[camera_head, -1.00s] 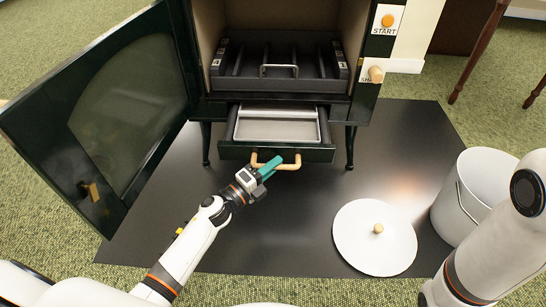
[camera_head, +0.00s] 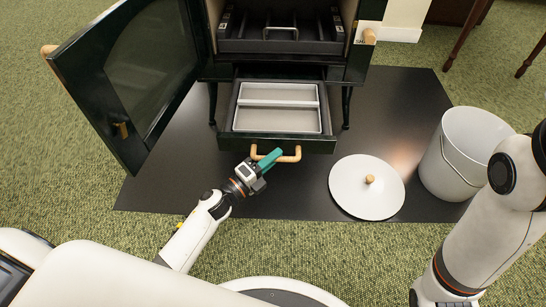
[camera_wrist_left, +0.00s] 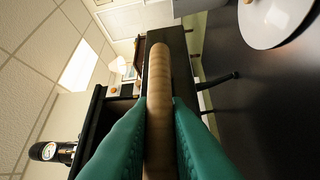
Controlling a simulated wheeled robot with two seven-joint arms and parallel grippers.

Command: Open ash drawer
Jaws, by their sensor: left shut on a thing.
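The ash drawer (camera_head: 240,143) is pulled well out below the stove's firebox and holds a grey metal tray (camera_head: 275,94). Its front carries a pale wooden bar handle (camera_head: 289,158). In the left wrist view the teal fingers (camera_wrist_left: 159,125) lie on both sides of the wooden bar (camera_wrist_left: 159,70). My right arm shows at the right edge of the head view, but its gripper is not seen.
The stove's glass door (camera_head: 150,75) stands open on the left. A white lid (camera_head: 350,190) lies flat on the black floor plate (camera_head: 400,125), right of the drawer. A white bucket (camera_head: 462,150) stands further right.

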